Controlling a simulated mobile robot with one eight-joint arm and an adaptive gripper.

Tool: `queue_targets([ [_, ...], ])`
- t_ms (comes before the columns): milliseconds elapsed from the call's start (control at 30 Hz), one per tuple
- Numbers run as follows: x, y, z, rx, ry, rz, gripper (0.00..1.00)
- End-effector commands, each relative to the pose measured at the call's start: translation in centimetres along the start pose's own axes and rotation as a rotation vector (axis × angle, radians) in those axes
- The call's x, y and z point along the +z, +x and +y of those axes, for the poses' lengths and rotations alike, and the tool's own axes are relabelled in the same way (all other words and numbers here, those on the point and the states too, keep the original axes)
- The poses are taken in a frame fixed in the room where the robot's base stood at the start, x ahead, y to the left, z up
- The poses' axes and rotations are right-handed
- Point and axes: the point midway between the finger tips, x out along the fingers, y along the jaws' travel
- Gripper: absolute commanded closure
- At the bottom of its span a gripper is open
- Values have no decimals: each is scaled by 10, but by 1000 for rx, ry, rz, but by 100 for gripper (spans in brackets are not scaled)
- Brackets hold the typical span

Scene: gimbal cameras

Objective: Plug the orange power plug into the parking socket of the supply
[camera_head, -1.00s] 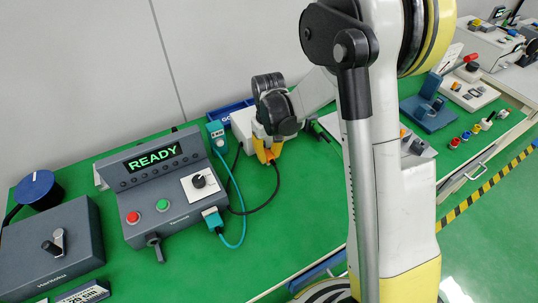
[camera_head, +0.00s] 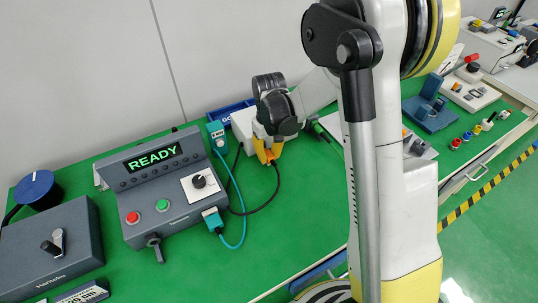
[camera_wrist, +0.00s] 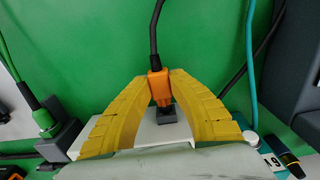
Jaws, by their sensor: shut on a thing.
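My gripper (camera_wrist: 162,80) has two yellow fingers shut on the orange power plug (camera_wrist: 160,92), with its black cable (camera_wrist: 155,35) leading away. In the wrist view the plug's lower end is at a small dark grey socket block (camera_wrist: 167,116) by the white supply box (camera_wrist: 195,133). I cannot tell how far the plug is seated, or whether it touches. In the head view my gripper (camera_head: 267,146) is over the green bench beside the white box (camera_head: 243,123), and the orange plug (camera_head: 268,157) shows below the fingers. My arm hides part of the box.
A grey console (camera_head: 170,185) reading READY stands left, with a teal plug (camera_head: 212,218) and teal cable (camera_head: 238,213). A teal block (camera_head: 216,133) is near the white box. In the wrist view a green-cabled connector (camera_wrist: 50,107) sits left. Green bench is clear in front.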

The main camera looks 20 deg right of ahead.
Motion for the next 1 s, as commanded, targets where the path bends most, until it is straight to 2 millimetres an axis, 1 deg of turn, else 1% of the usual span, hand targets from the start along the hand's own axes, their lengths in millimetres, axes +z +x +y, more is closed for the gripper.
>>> queue_targets([
  [667, 0, 0, 0, 0, 0, 0, 100],
  [1000, -7, 0, 0, 0, 0, 0, 100],
])
